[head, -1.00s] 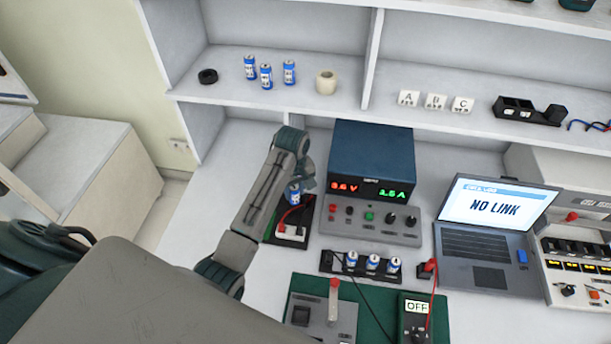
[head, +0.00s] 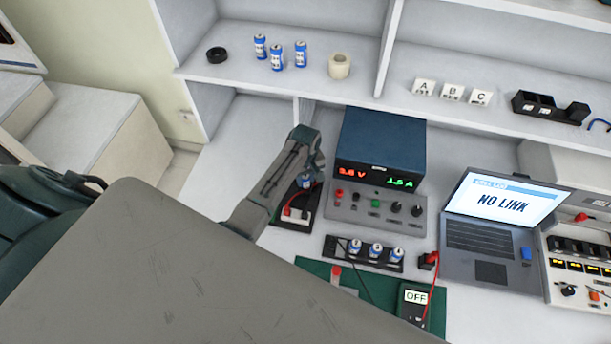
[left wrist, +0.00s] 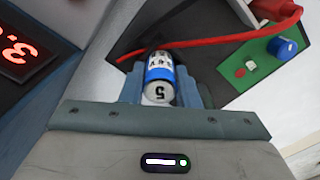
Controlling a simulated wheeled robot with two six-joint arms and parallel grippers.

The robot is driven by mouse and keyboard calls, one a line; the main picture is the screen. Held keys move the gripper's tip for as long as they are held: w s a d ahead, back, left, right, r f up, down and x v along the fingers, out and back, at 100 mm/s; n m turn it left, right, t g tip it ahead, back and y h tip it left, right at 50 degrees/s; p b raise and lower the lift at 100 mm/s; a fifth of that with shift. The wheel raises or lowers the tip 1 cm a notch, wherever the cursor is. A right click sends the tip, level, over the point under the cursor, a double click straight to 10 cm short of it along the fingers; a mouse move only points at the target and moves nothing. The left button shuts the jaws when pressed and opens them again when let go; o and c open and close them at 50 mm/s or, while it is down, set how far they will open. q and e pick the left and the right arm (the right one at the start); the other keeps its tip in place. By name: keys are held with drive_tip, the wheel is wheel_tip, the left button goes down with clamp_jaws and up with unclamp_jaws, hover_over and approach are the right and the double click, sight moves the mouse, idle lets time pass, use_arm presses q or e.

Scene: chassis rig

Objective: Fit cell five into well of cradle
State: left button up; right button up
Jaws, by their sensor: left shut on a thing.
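Cell five (left wrist: 160,82), a blue-and-white cylinder with a black 5 on its end, is between the fingers of my left gripper (left wrist: 162,90) in the left wrist view. The gripper is shut on it. In the head view the cell (head: 306,181) shows only in part below my arm, over a dark plate (head: 283,222). The cradle, a black holder (head: 332,255), stands to the right and nearer, apart from the gripper. It holds three blue-and-white cells (head: 375,252) toward its right; its left end shows no cell. My right gripper is not in view.
A power supply (head: 385,140) stands behind the cradle. A red lead (left wrist: 220,40) crosses the dark plate near the held cell. A laptop (head: 490,230) is at right, a meter (head: 415,297) in front. Several items, including a tape roll (head: 340,66), sit on the shelf.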

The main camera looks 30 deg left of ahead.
use_arm(q)
drive_tip(key=shift+f, duration=0.15)
drive_tip(key=shift+f, duration=0.1)
drive_tip(key=o, duration=1)
drive_tip(key=shift+o, duration=0.2)
wheel_tip(320, 180, up, 12)
drive_tip(key=b, duration=0.3)
drive_tip(key=shift+f+b, duration=0.2)
drive_tip(key=shift+b, duration=0.2)
drive_tip(key=shift+r, duration=0.4)
drive_tip(key=shift+s+f, duration=0.1)
drive_tip(key=shift+s, duration=0.05)
